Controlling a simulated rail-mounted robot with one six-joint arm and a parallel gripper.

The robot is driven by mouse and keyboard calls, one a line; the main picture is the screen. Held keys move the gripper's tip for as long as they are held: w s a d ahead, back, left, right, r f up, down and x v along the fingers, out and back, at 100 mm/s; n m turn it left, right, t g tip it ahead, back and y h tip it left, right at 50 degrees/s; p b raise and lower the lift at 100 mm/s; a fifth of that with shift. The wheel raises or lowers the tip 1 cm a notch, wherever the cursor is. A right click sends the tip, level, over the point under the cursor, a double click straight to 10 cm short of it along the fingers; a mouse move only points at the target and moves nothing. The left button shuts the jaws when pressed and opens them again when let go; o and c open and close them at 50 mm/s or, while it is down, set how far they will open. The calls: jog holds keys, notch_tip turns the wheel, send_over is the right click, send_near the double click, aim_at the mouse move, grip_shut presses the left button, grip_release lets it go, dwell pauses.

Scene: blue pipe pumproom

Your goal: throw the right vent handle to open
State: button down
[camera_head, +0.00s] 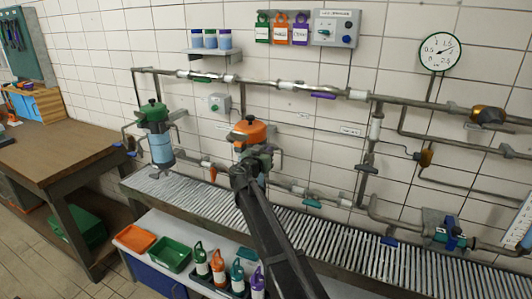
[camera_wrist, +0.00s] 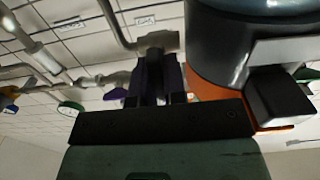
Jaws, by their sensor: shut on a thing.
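The right filter vessel with an orange lid (camera_head: 250,130) stands against the wall in the head view, its lower body mostly hidden by my arm. In the wrist view the vessel's dark rounded body (camera_wrist: 250,45) and part of its orange lid (camera_wrist: 205,92) fill the right side. My gripper (camera_wrist: 156,82) is shut on a dark purple lever (camera_wrist: 153,75), which appears to be the right vent handle, at the end of a short grey pipe (camera_wrist: 156,42). In the head view my gripper (camera_head: 243,168) is in front of the vessel, and the handle is hidden.
A green-lidded vessel (camera_head: 152,115) stands to the left. Wall pipes (camera_head: 270,84) run behind and to the right, with a purple handle (camera_head: 323,96) on one.

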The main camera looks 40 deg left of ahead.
jog(key=shift+n, duration=0.3)
jog(key=n, duration=0.3)
jog(key=shift+a+n, duration=0.1)
jog(key=shift+n, duration=0.3)
jog(key=n, duration=0.4)
jog(key=shift+s+f, duration=0.1)
jog(key=n, duration=0.5)
jog(key=shift+a+f, duration=0.1)
jog(key=shift+f+n, duration=0.1)
jog(key=shift+n, duration=2.2)
jog(key=shift+b, duration=0.3)
jog(key=c, duration=1.2)
grip_release()
